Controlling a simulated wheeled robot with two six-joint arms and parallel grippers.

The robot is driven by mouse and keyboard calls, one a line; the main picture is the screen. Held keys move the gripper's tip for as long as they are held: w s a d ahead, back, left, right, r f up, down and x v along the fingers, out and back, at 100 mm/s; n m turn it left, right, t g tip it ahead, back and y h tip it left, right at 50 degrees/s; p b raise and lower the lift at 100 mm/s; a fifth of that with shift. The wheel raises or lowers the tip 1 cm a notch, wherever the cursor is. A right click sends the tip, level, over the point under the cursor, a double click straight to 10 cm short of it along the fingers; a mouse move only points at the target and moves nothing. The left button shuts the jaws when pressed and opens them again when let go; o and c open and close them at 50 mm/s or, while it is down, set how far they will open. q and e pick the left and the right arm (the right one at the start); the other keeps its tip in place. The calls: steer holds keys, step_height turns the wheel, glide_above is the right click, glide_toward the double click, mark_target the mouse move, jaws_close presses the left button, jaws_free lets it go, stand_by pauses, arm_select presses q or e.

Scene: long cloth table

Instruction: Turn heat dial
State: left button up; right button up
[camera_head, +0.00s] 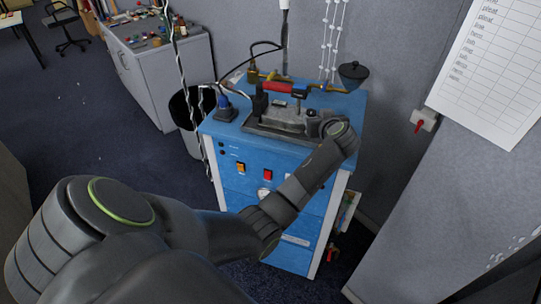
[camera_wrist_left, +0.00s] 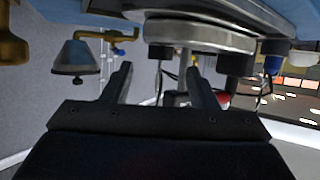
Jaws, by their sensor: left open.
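The blue machine cabinet (camera_head: 240,147) stands in the middle of the head view. Its front panel carries an orange switch (camera_head: 240,168), a red switch (camera_head: 267,174) and a small round pale dial or gauge (camera_head: 263,192), partly behind my arm. I cannot tell whether this is the heat dial. My left arm crosses the front panel, and my left gripper (camera_head: 316,124) is at the right of the cabinet top, its fingertips unclear there. In the left wrist view its two fingers (camera_wrist_left: 158,88) are apart and empty, with a round metal part (camera_wrist_left: 188,32) just above them. My right gripper is not in view.
A red-handled brass fitting (camera_head: 278,87) and a metal plate block sit on the cabinet top. A black bin (camera_head: 190,108) and a cluttered grey desk (camera_head: 150,80) stand to the left. A wall box with a red lever (camera_head: 424,121) is to the right.

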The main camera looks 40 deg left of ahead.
arm_select(q)
steer(key=s+f+b+v, duration=0.1)
steer(key=b+v, duration=0.3)
steer(key=v, duration=0.9)
steer(key=s+a+f+m+g+h, duration=0.1)
steer(key=s+a+f+m+h, duration=0.1)
steer(key=s+f, duration=0.6)
steer(key=s+a+f+m+g+h, duration=0.2)
steer(key=s+a+f, duration=0.2)
steer(key=s+f, duration=0.4)
steer(key=shift+a+f+m+h, duration=0.3)
steer(key=shift+a+f, duration=0.1)
steer(key=shift+f, duration=0.55)
